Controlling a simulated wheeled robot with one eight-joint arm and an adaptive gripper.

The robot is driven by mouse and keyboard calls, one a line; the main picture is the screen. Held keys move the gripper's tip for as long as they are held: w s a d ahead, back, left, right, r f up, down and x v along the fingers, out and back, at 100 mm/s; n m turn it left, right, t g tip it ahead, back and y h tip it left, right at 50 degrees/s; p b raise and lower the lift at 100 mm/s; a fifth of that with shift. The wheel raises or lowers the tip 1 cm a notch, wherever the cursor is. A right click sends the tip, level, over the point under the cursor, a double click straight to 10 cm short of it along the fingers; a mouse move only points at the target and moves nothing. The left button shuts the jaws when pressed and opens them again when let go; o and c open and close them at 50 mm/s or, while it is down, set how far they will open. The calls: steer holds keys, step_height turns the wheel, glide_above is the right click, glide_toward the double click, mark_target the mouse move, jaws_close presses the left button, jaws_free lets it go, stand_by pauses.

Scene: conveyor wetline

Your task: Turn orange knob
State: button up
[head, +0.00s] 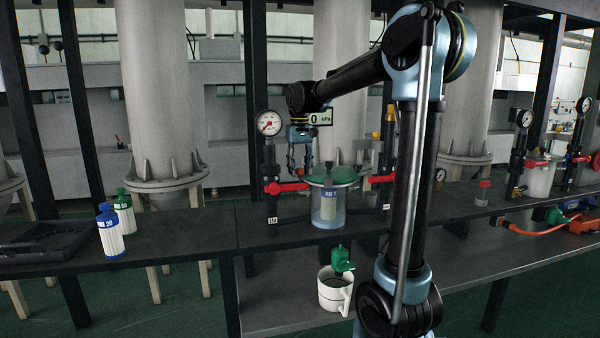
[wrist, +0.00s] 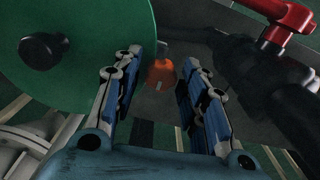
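The orange knob (wrist: 160,75) shows in the wrist view, beyond and between the two fingertips, with a light mark on its lower side. In the head view my gripper (head: 300,157) points down just left of the pressure display and above the green-lidded clear vessel's left side. The fingers do not visibly touch the knob.
The clear vessel's green lid (wrist: 85,50), with a black knob, lies close left of my fingers. A dark pipe with a red valve handle (wrist: 288,22) is at right. In the head view, a gauge (head: 269,123) and red handle (head: 287,188) stand close left.

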steer(key=shift+r, duration=3)
